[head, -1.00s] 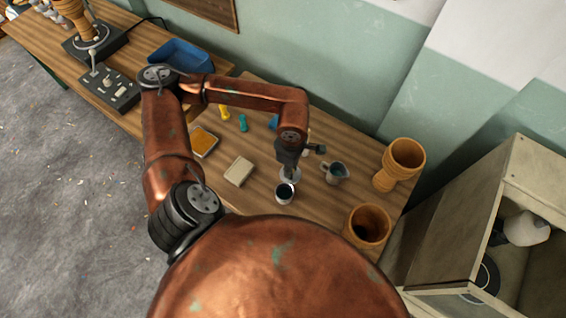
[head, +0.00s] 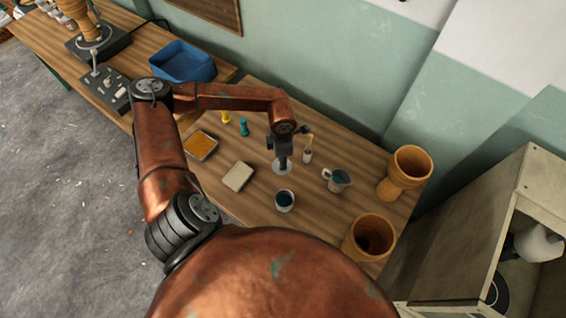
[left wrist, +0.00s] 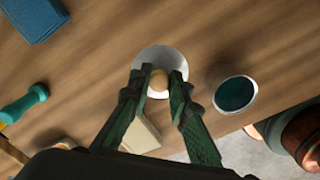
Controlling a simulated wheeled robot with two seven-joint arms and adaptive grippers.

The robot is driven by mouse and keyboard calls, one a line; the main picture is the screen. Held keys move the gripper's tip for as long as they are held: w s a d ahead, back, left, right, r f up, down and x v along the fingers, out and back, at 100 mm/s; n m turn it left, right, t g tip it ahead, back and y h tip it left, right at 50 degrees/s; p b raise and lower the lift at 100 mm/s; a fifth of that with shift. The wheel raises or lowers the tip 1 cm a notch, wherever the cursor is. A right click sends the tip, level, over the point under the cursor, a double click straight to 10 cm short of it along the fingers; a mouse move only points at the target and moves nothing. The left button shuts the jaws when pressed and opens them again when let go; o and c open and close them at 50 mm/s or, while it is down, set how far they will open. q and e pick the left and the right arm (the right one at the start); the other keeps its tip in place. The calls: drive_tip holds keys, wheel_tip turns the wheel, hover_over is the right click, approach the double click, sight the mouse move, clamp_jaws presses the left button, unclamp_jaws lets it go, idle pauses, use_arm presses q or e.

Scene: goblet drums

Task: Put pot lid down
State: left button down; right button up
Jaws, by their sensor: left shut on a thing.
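The pot lid (head: 274,167) is a pale round disc with a small tan knob. In the left wrist view the lid (left wrist: 176,57) shows from above, its knob (left wrist: 158,77) between my fingers. My left gripper (head: 283,158) is shut on the knob and points down; it also shows in the left wrist view (left wrist: 159,82). The lid is level, at or just above the wooden table; I cannot tell if it touches. The open pot (head: 285,201), with dark teal contents, stands apart, in front of the lid. It also shows in the left wrist view (left wrist: 235,94). My right gripper is out of view.
A cup with a brush (head: 307,156) stands close right of the lid. A jug (head: 338,180) and wooden goblet drums (head: 405,172) are farther right. A pale block (head: 238,176) and an orange tray (head: 201,146) lie left. Bare table surrounds the lid's front left.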

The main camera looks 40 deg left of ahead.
use_arm(q)
drive_tip(key=f, duration=0.1)
drive_tip(key=w+a+f, duration=0.2)
drive_tip(key=shift+w+f+b, duration=0.15)
drive_tip(key=shift+f+b, duration=0.45)
drive_tip(key=shift+f, duration=1.25)
drive_tip(key=shift+f, duration=0.15)
drive_tip(key=c, duration=1.8)
unclamp_jaws()
wheel_tip(320, 180, up, 12)
drive_tip(key=shift+r+p, duration=0.2)
drive_tip(key=shift+p, duration=0.75)
